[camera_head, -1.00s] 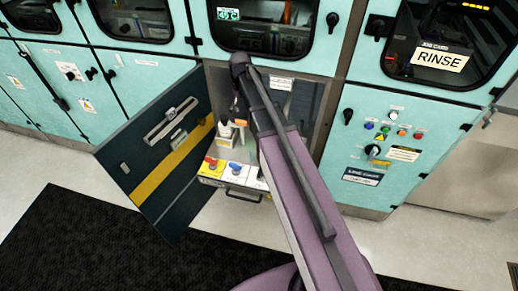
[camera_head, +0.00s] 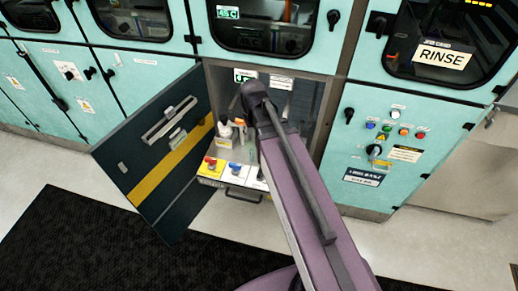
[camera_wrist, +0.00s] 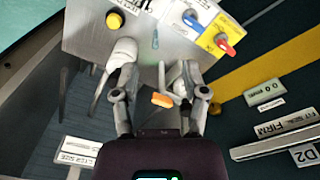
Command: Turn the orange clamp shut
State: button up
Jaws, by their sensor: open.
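The orange clamp (camera_wrist: 162,99) shows in the wrist view as a small orange bar between the fingers, closer to the right one. It sits beside a white rounded part (camera_wrist: 181,88) that the right finger partly covers. My gripper (camera_wrist: 148,80) is open, its two fingers spread on either side of the clamp. I cannot tell whether a finger touches it. In the head view my arm hides most of the gripper and the clamp area inside the open cabinet.
The open dark cabinet door (camera_head: 150,165) with a yellow stripe hangs to the left. Cabinet walls close in around the arm.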

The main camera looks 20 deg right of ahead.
jog(key=s, duration=0.6)
jog(key=shift+f+m+b, duration=0.3)
jog(key=shift+f, duration=0.15)
